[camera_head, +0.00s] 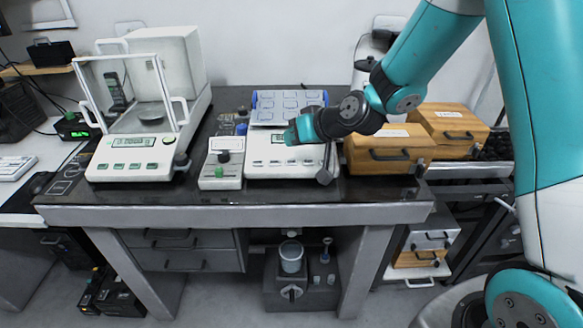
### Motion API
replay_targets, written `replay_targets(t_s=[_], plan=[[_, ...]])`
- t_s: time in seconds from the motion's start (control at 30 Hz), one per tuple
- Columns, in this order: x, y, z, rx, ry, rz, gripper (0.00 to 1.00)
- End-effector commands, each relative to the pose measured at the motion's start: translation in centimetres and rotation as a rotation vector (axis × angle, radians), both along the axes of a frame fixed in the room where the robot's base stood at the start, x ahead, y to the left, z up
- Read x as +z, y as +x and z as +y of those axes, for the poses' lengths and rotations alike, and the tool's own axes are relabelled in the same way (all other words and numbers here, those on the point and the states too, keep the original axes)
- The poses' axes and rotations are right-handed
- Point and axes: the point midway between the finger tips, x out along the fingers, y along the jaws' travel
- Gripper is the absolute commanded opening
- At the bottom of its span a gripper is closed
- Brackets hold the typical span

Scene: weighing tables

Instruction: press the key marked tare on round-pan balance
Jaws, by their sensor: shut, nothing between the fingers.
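The balance with a round pan (151,112) stands on the left of the dark bench inside a clear draft shield. Its white front panel (105,155) carries a display (133,142) and a row of small green-marked keys (135,166); the lettering is too small to read, so I cannot tell which is tare. My gripper (292,134) is shut and empty, in front of the middle balance (258,170), well to the right of the round-pan balance. It hides part of the middle balance's panel.
A small white box with black and green knobs (221,183) stands between the balances. Wooden cases (385,160) stand at the right. A grey rounded object (325,173) is below my wrist. The bench's front strip is clear.

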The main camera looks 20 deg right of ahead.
Motion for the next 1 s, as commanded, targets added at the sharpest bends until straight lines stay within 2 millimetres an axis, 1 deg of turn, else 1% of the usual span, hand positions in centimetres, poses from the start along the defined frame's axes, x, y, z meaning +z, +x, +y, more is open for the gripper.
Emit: replay_targets(t_s=[0.03, 0.1, 0.2, 0.3, 0.4, 1.0], plan=[[-1.3, 0.2, -0.1, -0.001, 0.001, 0.000, 0.00], [-2.3, 0.5, -0.2, -0.001, -0.001, 0.000, 0.00], [-3.5, 0.9, -0.3, -0.001, -0.001, 0.000, 0.00], [-4.2, 1.1, -0.4, 0.000, 0.000, 0.000, 0.00], [-4.4, 1.3, -0.4, 0.001, -0.001, 0.000, 0.00], [-4.3, 1.3, -0.4, 0.000, 0.000, 0.000, 0.00]])
